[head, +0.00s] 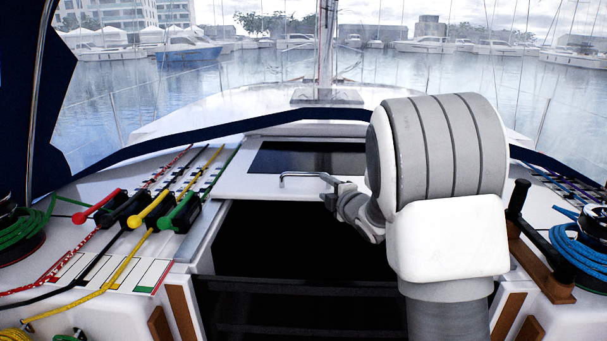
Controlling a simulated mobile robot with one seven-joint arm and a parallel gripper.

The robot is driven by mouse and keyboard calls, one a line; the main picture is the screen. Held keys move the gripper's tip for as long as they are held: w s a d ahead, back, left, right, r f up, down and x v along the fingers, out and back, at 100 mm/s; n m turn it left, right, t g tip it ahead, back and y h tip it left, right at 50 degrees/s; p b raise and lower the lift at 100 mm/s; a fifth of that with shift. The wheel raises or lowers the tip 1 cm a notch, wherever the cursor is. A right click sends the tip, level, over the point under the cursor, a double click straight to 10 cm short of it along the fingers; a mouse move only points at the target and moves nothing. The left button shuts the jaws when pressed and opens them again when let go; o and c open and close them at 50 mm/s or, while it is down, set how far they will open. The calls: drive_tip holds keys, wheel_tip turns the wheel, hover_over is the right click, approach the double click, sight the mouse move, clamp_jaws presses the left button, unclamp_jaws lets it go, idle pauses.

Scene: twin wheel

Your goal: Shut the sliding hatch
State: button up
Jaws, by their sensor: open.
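The sliding hatch (248,182) is a white panel with a dark window, lying slid forward on the cabin top, away from me. The dark companionway opening (290,240) lies uncovered on the near side of it. A thin metal handle (300,174) stands along the hatch's near edge. My gripper (329,197) is at the right end of this handle, with its jaws open. It is small in view, and I cannot tell whether its fingers touch the handle or stand around it. My arm hides the hatch's right part.
Rope clutches with red, yellow and green levers (150,212) stand left of the opening. A winch with green rope (18,237) is at far left and one with blue rope (590,245) at far right. A dark blue fabric band (240,123) arches beyond the hatch.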

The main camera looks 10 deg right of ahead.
sight(307, 175)
drive_tip(key=p+x, duration=0.2)
drive_tip(key=x, duration=1.3)
drive_tip(key=shift+w+f, duration=0.1)
drive_tip(key=shift+w, duration=0.05)
clamp_jaws()
idle(0.9)
